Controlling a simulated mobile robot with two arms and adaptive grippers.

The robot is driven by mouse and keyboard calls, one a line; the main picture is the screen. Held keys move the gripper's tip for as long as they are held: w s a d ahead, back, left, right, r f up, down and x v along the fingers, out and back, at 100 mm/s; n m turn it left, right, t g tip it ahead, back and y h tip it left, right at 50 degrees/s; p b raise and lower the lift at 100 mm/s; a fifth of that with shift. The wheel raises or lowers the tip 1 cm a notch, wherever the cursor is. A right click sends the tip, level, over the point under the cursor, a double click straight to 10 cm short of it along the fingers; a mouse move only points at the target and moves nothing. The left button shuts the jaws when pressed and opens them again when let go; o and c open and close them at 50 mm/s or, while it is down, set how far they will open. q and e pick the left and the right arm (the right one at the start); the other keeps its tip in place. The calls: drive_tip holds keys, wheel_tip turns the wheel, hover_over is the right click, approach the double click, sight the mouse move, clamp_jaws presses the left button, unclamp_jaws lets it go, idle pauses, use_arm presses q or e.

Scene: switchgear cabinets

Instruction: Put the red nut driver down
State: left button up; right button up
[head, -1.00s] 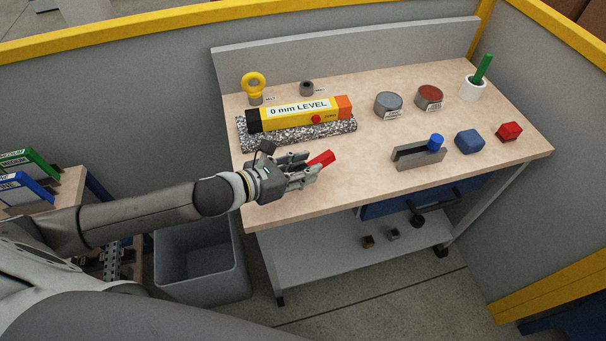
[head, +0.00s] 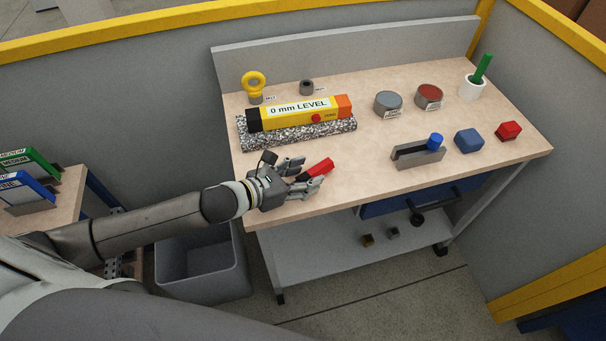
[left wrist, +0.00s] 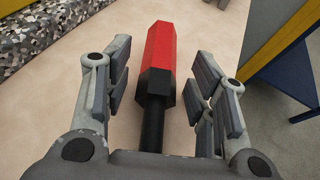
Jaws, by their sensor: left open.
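The red nut driver (head: 320,168) lies on the wooden bench top near its front left edge. In the left wrist view the red handle of the nut driver (left wrist: 159,62) points away from me, and its black shaft runs back toward my palm. My left gripper (head: 306,176) is open around the tool, low over the bench. In the left wrist view my left gripper (left wrist: 158,95) has a finger on each side, with a gap between the pads and the tool. The shaft's near end is hidden by the palm. My right gripper is not in view.
A yellow level (head: 299,109) lies on a speckled stone block (head: 300,135) behind the gripper. Grey and red-topped tins (head: 429,96), a metal block with a blue knob (head: 418,157), and blue (head: 469,140) and red (head: 508,131) pieces stand right. The bench middle is clear.

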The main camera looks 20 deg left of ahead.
use_arm(q)
drive_tip(key=shift+r, duration=0.2)
drive_tip(key=v, duration=0.4)
drive_tip(key=b+v, duration=0.1)
drive_tip(key=v, duration=0.4)
drive_tip(key=shift+f, duration=0.25)
drive_tip(key=shift+v, duration=1.55)
drive_tip(key=shift+r, duration=0.1)
drive_tip(key=shift+a, duration=0.1)
